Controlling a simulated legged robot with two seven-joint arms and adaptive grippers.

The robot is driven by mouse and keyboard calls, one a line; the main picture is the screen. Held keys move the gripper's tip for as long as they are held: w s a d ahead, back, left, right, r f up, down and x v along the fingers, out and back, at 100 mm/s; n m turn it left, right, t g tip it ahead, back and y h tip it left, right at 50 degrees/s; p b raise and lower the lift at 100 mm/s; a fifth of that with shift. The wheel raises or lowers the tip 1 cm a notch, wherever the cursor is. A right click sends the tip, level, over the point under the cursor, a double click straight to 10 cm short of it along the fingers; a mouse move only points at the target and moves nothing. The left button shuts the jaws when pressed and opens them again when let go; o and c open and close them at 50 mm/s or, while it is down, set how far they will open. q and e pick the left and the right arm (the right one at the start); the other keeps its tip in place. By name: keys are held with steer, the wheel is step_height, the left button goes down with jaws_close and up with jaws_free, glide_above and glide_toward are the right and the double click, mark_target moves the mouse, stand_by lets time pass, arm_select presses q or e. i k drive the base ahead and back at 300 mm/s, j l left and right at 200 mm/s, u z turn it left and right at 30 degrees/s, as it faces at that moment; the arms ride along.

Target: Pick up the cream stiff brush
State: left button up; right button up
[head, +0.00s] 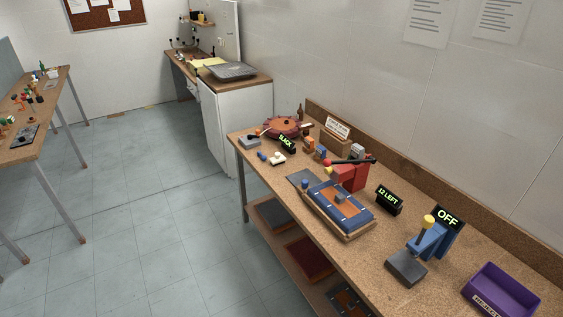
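A small cream-white item (277,159) lies near the front edge of the wooden workbench (385,275), towards its far end. It may be the cream stiff brush, but it is too small here to make out bristles. A small blue item (262,156) lies just left of it. Neither of my grippers is in view, and nothing is seen touching the cream item.
The bench also holds a round reddish thing (283,126), a "BLACK" sign (287,144), a blue-topped tray (324,218), a red device (349,178), a grey-blue press (407,267) and a purple bin (499,292). Tiled floor (150,220) left of the bench is clear.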

mark_target(279, 158)
steer(key=i+j+z, duration=0.1)
steer(key=z, duration=0.25)
steer(key=i+j+z, duration=0.2)
steer(key=z, duration=0.15)
steer(key=i+j+z, duration=0.1)
steer(key=z, duration=0.2)
steer(key=j, duration=0.05)
